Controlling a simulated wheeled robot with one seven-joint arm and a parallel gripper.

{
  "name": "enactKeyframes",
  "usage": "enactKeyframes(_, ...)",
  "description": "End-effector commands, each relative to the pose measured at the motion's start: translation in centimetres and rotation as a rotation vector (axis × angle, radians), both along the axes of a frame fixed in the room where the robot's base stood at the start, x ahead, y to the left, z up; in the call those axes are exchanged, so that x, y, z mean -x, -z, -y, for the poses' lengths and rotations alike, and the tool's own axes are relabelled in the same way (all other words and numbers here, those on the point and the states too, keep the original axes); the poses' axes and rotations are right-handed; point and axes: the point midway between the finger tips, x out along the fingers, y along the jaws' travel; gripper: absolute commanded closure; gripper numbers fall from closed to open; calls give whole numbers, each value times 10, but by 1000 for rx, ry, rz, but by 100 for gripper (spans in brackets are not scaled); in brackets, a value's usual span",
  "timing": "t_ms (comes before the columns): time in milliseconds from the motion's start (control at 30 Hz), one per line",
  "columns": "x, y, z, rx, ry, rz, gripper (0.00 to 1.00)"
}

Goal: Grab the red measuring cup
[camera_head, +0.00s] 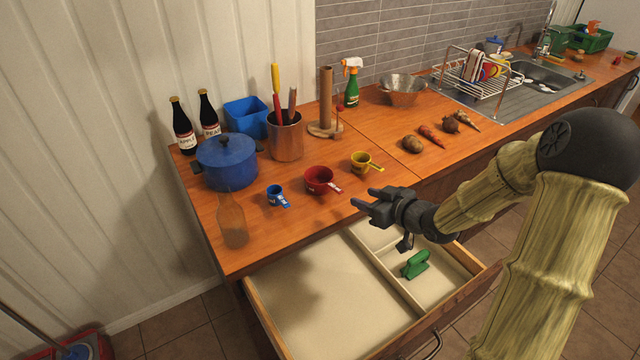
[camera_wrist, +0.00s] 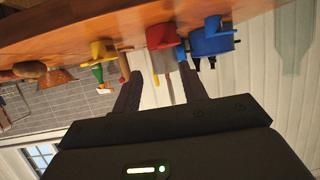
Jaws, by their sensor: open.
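The red measuring cup (camera_head: 319,180) stands on the wooden counter between the blue measuring cup (camera_head: 276,195) and the yellow measuring cup (camera_head: 364,161), with its handle toward the front. My gripper (camera_head: 362,199) is open and empty, in front of and to the right of the red cup, apart from it, above the open drawer's back edge. In the wrist view the picture is upside down. The red cup (camera_wrist: 160,36) shows just beyond my open gripper (camera_wrist: 158,85), with the blue cup (camera_wrist: 212,38) to the right and the yellow cup (camera_wrist: 101,50) to the left.
A glass bottle (camera_head: 232,220), blue pot (camera_head: 226,162) and utensil holder (camera_head: 286,140) stand around the cups. Several vegetables (camera_head: 431,134) lie to the right.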

Motion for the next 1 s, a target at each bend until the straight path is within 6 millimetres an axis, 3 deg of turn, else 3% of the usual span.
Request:
enactKeyframes(400, -50, 26, -40, 0, 0, -1, 57)
enactKeyframes(833, -55, 29, -45, 1, 0, -1, 57)
enactKeyframes(1000, -65, 37, -58, -1, -1, -2, 57)
